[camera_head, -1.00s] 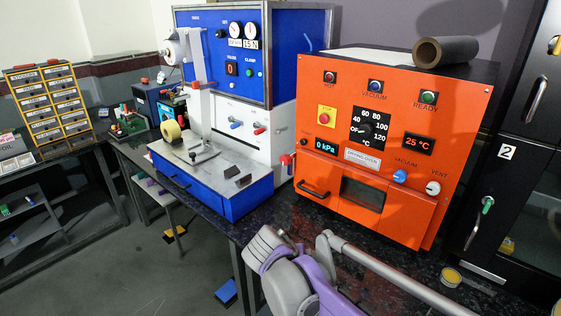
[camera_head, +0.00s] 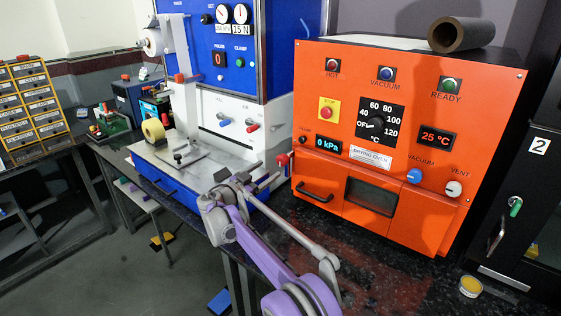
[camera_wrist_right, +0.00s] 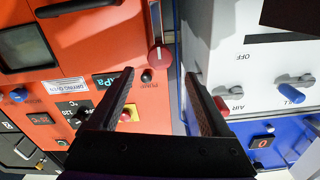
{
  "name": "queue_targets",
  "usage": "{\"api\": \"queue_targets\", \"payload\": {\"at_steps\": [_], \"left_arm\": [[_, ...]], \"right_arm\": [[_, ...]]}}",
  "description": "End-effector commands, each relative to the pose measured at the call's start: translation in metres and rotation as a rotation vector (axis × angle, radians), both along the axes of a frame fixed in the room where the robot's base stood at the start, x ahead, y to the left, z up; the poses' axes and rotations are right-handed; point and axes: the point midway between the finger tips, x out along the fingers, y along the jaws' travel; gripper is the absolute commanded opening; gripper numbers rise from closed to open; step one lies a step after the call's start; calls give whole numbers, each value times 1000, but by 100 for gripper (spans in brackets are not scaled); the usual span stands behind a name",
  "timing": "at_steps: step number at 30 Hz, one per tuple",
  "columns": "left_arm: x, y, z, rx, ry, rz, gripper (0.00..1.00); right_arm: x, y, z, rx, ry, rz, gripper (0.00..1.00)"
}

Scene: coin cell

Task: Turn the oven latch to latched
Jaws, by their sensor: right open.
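The orange drying oven (camera_head: 480,95) stands on the dark bench. A red latch (camera_head: 283,160) sits at its left front edge. In the right wrist view, which shows the oven upside down, the latch (camera_wrist_right: 158,58) is a round red knob with a pale bar pointing up in the picture. My right gripper (camera_head: 268,178) is just left of and below the latch in the head view. In the right wrist view its two dark fingers (camera_wrist_right: 160,76) are apart and empty, with the latch ahead between their tips. I cannot tell any contact. My left gripper is not in view.
The oven door handle (camera_head: 315,192) sticks out at lower left.

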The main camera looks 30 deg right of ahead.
Motion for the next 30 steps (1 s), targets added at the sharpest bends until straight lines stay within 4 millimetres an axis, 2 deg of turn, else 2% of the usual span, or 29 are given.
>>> {"api": "queue_targets", "payload": {"at_steps": [1,6,12,18,25,26,30], "left_arm": [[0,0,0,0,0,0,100],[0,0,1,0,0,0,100],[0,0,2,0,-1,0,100],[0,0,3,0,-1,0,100],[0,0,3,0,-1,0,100],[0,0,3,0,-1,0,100],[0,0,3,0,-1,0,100]], "right_arm": [[3,-11,0,0,0,-5,82],[16,-42,0,0,1,-4,82],[27,-69,0,0,1,-3,82],[32,-79,0,1,1,-1,82],[32,-79,0,2,2,-1,82],[32,-79,0,2,2,-1,80],[32,-79,0,1,3,-1,55]]}}
